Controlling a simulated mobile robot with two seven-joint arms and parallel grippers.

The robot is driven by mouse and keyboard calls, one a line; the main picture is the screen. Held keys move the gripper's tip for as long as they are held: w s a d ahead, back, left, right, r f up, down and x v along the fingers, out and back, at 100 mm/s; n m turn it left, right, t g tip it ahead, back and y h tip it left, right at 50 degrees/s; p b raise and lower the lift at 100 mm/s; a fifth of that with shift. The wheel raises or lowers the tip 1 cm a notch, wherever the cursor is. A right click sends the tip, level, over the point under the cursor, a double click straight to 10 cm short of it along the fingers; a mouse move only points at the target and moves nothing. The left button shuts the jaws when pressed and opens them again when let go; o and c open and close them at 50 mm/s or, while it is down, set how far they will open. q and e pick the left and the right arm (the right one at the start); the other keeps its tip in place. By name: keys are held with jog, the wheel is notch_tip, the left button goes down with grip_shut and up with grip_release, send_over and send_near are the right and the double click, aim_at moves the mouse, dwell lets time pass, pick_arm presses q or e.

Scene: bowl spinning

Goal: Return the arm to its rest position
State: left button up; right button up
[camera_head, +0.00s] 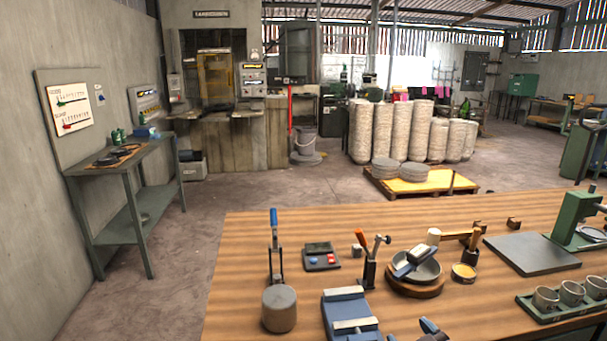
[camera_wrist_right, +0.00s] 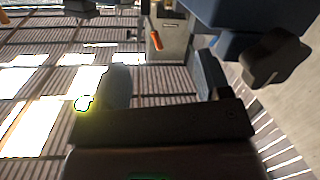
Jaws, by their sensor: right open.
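My right gripper (camera_head: 412,334) shows at the bottom edge of the head view, mostly cut off, near the table's front and below the metal bowl (camera_head: 427,272). In the right wrist view its two fingers stand apart with nothing between them; my right gripper (camera_wrist_right: 163,82) is open and empty. The bowl sits on a round wooden base, and a blue and pale object (camera_head: 408,262) lies over it. My left gripper is in neither view.
The wooden table (camera_head: 245,245) carries a blue vise (camera_head: 345,306), a lever tool with a grey cylinder (camera_head: 279,308), a small keypad device (camera_head: 320,257), a mallet (camera_head: 433,236), a dark plate (camera_head: 530,253) and a tray with cups (camera_head: 570,310).

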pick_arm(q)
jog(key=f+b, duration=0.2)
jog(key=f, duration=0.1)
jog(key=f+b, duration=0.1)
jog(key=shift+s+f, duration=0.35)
pick_arm(e)
jog(key=s+d+f+m+g+h, duration=0.2)
jog(key=s+d+f, duration=0.1)
jog(key=s+f, duration=0.8)
jog(key=s+d+f+m+g+h, duration=0.2)
jog(key=s+d+f+m, duration=0.1)
jog(key=s+f, duration=0.7)
jog(key=s, duration=0.3)
jog(key=shift+f+g, duration=0.35)
jog(key=shift+g, duration=0.05)
